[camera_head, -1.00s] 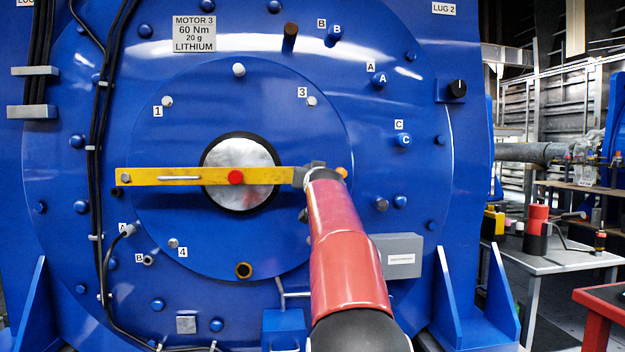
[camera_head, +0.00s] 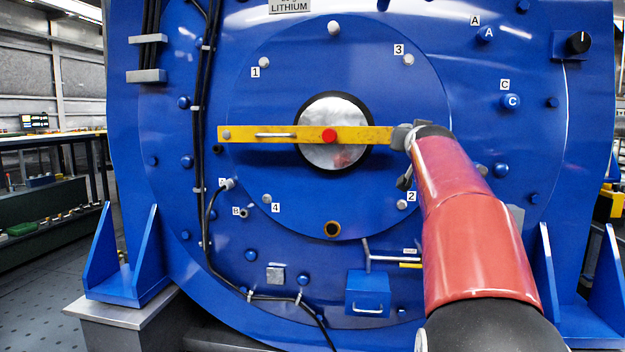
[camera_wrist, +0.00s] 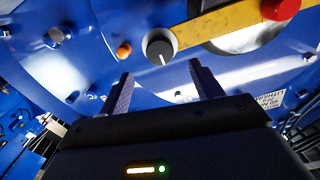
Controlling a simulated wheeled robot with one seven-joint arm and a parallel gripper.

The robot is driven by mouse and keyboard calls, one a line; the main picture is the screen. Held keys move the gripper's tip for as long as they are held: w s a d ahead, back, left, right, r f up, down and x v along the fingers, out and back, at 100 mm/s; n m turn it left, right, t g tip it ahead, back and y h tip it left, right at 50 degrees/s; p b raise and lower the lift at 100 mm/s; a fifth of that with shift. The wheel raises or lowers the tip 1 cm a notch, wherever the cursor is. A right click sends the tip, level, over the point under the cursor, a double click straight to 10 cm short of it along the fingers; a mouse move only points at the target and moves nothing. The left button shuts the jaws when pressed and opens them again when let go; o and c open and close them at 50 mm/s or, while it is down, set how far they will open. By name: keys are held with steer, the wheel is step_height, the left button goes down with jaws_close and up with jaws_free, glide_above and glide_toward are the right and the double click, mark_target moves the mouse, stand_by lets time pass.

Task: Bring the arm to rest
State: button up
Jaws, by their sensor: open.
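My arm, red with a dark lower joint, rises from the bottom right of the head view and ends at the right end of a yellow bar (camera_head: 290,134). The bar lies level across the blue motor face (camera_head: 290,190), over a silver hub (camera_head: 345,155), with a red button (camera_head: 329,136) at its middle. My gripper's fingertips are hidden or unclear there. In the wrist view my gripper (camera_wrist: 163,82) is open with nothing between its fingers. A grey knob (camera_wrist: 158,46) with a white mark is just beyond the fingertips, seemingly apart from them.
An orange knob (camera_wrist: 124,50) is left of the grey knob. A blue box (camera_head: 368,294) and a bent metal handle (camera_head: 385,257) are low on the motor. Black cables (camera_head: 199,150) run down its left side. A workbench (camera_head: 50,140) stands at far left, beside open floor.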

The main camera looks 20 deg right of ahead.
steer(key=s+a+f+n+g+y+p, duration=0.1)
steer(key=s+a+f+n+y+p, duration=0.15)
steer(key=a, duration=0.55)
steer(key=s+a+f+n+g+y+p, duration=0.1)
steer(key=s+a+f+y+p, duration=0.2)
steer(key=a, duration=0.5)
steer(key=s+a+f+n+g+y+p, duration=0.1)
steer(key=s+a+f+g+y, duration=0.15)
steer(key=a+f, duration=0.4)
steer(key=s+a+f+n+g+p, duration=0.1)
steer(key=s+a+f, duration=0.3)
steer(key=s, duration=0.3)
steer(key=s+a+f+n+g+y+p, duration=0.1)
steer(key=s+a+f+g+p, duration=0.1)
steer(key=s+a+f, duration=0.2)
steer(key=s+a+f+n+g+p, duration=0.1)
steer(key=s+a+f+g, duration=0.1)
steer(key=s+a+f, duration=0.2)
steer(key=s+f, duration=0.3)
steer(key=s, duration=0.4)
steer(key=shift+a+f+y, duration=0.3)
steer(key=shift+a, duration=0.05)
